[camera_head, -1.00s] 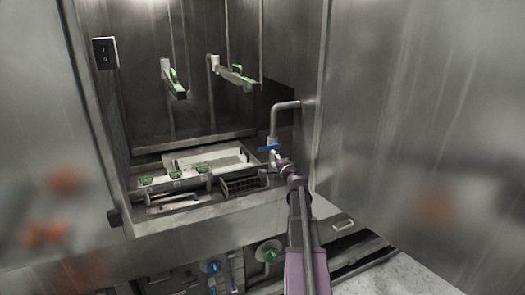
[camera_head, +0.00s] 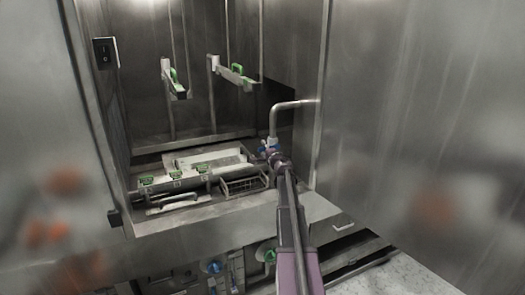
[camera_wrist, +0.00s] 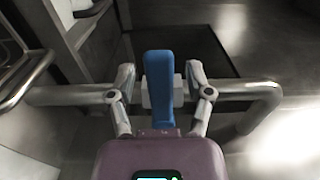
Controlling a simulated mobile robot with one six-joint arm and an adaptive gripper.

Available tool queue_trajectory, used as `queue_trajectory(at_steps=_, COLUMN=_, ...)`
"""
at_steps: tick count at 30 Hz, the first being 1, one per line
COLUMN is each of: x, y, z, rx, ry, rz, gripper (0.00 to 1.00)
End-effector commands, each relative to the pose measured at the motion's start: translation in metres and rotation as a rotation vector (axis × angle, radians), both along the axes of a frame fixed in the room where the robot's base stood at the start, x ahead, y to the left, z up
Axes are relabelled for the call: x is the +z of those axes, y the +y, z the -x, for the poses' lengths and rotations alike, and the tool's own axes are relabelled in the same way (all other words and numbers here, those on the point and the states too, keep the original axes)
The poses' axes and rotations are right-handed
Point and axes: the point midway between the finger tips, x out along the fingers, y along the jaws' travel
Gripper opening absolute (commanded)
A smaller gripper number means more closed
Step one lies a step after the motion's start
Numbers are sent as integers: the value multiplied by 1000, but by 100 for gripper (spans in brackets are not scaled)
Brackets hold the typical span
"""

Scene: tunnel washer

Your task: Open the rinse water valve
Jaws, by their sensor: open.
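The rinse water valve has a blue lever handle (camera_wrist: 159,88) on a grey metal pipe (camera_wrist: 235,90), and in the wrist view the lever stands lengthwise between my fingers. My gripper (camera_wrist: 160,84) is open, with one finger on each side of the lever and a visible gap to it. In the head view my gripper (camera_head: 271,151) is at the valve, at the foot of the bent pipe (camera_head: 290,105), and hides most of the blue handle.
Left of the valve are a wire basket (camera_head: 243,185) and a tray assembly with green clips (camera_head: 175,174). Two arms with green parts (camera_head: 236,74) hang above. Steel walls (camera_head: 420,120) close in on the right. A black switch (camera_head: 105,53) is at upper left.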

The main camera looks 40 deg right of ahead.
Motion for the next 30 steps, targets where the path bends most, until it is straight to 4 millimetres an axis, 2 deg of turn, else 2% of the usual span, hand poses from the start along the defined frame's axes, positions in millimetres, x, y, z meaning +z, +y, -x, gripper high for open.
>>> queue_trajectory(at_steps=5, x=0, y=0, z=0, rx=0, ry=0, rz=0, gripper=66)
queue_trajectory(at_steps=8, x=0, y=0, z=0, rx=0, ry=0, rz=0, gripper=42)
queue_trajectory(at_steps=12, x=0, y=0, z=0, rx=0, ry=0, rz=0, gripper=0)
queue_trajectory(at_steps=16, x=0, y=0, z=0, rx=0, ry=0, rz=0, gripper=0)
queue_trajectory(at_steps=17, x=0, y=10, z=0, rx=3, ry=0, rz=0, gripper=0)
queue_trajectory(at_steps=24, x=-1, y=0, z=0, rx=1, ry=2, rz=9, gripper=0)
queue_trajectory(at_steps=30, x=-3, y=-14, z=8, rx=-16, ry=9, rz=38, gripper=0)
